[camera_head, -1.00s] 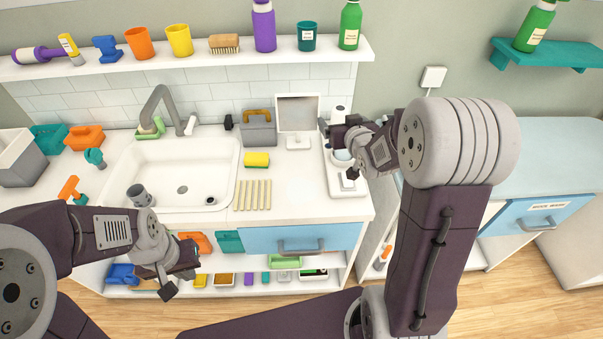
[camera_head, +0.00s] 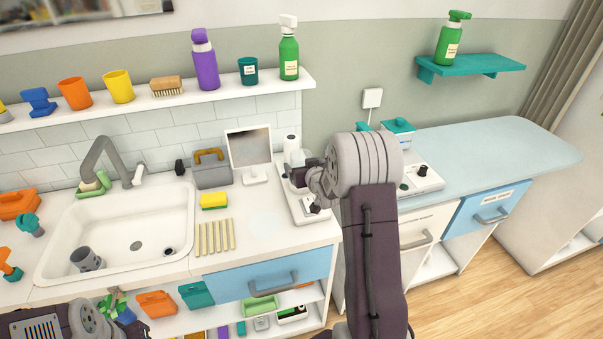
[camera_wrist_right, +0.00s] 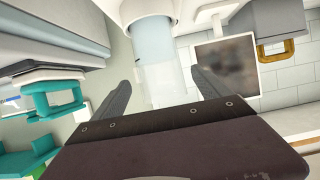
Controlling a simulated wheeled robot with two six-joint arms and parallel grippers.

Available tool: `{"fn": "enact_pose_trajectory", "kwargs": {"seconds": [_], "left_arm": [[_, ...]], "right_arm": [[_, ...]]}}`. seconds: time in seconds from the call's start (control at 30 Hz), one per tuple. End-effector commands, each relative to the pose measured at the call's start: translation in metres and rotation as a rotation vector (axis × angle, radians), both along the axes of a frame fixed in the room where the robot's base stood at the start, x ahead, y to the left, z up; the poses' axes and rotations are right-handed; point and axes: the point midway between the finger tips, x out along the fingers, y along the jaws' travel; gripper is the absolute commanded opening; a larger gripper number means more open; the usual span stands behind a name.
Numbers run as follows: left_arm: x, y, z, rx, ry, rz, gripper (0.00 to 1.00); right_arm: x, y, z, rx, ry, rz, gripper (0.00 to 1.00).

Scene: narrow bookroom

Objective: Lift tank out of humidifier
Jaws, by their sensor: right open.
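A pale, translucent bluish cylinder (camera_wrist_right: 158,60), which looks like the tank, shows in the right wrist view with a white part (camera_wrist_right: 145,10) at its end. My right gripper (camera_wrist_right: 160,78) is open, with one finger on each side of the cylinder's line; I cannot tell whether they touch it. In the head view my right gripper (camera_head: 303,174) is over the white tray-like base (camera_head: 310,208) at the counter's right end, and hides much of what stands there. My left gripper (camera_head: 128,324) is low at the left, partly cut off; its jaws are unclear.
A mirror-like panel (camera_head: 249,152) and grey toolbox (camera_head: 211,172) stand left of my right gripper. A sink (camera_head: 120,232), yellow sponge (camera_head: 214,201) and wooden sticks (camera_head: 215,237) lie farther left. A teal-lidded appliance (camera_head: 398,127) stands right. The blue-grey worktop (camera_head: 490,150) is mostly clear.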

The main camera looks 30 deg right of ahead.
Motion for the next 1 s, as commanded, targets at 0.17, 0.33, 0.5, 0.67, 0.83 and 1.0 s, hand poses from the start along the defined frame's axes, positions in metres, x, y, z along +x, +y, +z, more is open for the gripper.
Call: {"fn": "enact_pose_trajectory", "kwargs": {"seconds": [0.17, 0.33, 0.5, 0.67, 0.83, 1.0], "left_arm": [[0.000, 0.000, 0.006, 0.000, 0.000, 0.000, 0.00], [0.000, 0.000, 0.006, 0.000, 0.000, 0.000, 0.00], [0.000, 0.000, 0.006, 0.000, 0.000, 0.000, 0.00], [0.000, 0.000, 0.006, 0.000, 0.000, 0.000, 0.00], [0.000, 0.000, 0.006, 0.000, 0.000, 0.000, 0.00], [0.000, 0.000, 0.006, 0.000, 0.000, 0.000, 0.00]], "right_arm": [[0.026, -0.007, -0.012, 0.000, 0.000, 0.001, 0.87], [0.031, -0.008, -0.014, 0.000, 0.000, 0.001, 0.87], [0.030, -0.008, -0.014, 0.000, 0.000, 0.001, 0.67], [0.030, -0.008, -0.014, 0.000, 0.000, 0.001, 0.23], [0.031, -0.008, -0.013, 0.000, -0.002, 0.001, 0.05], [0.031, -0.008, -0.011, 0.000, -0.003, 0.001, 0.05]]}}
